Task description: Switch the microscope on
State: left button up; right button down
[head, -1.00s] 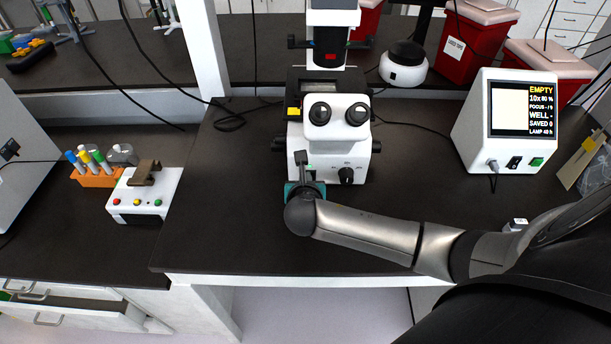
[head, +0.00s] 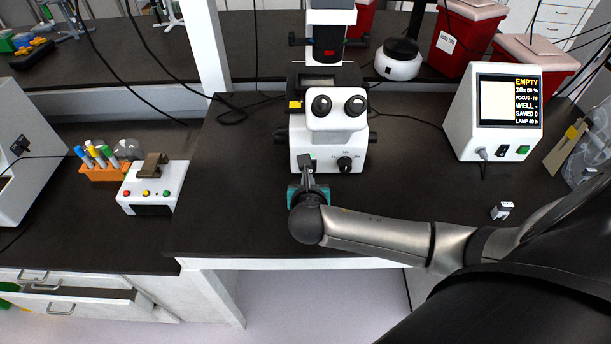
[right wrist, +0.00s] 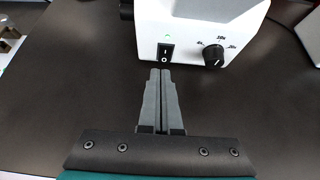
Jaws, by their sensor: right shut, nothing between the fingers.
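The white microscope (head: 325,135) stands on the dark bench, with its eyepieces and front panel facing me. In the right wrist view, its black rocker switch (right wrist: 165,52), marked I and O, is on the lower front, left of the objective knob (right wrist: 213,55). A small green mark shows above the switch. My right gripper (right wrist: 160,72) is shut and empty. Its fingertips are just in front of the switch's lower end; I cannot tell whether they touch it. In the head view, this gripper (head: 306,162) partly covers the microscope's lower left front. My left gripper is not in view.
A monitor box (head: 500,115) with a lit text screen stands right of the microscope. A small white item (head: 502,210) lies near my right arm. A white device with coloured buttons (head: 152,190) and an orange tube rack (head: 103,173) are at left. Bench around the microscope is mostly clear.

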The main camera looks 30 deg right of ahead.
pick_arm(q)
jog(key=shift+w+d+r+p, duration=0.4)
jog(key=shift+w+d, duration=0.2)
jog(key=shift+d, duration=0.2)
pick_arm(e)
jog(key=shift+w+r+v, duration=0.1)
jog(key=shift+r+v, duration=0.05)
jog(key=shift+v, duration=0.75)
jog(key=shift+w+r+v, duration=0.1)
jog(key=shift+r+v, duration=0.1)
jog(key=shift+v, duration=0.75)
jog(key=shift+w+r+v, duration=0.1)
jog(key=shift+r+v, duration=0.05)
jog(key=shift+v, duration=0.75)
jog(key=shift+d, duration=0.1)
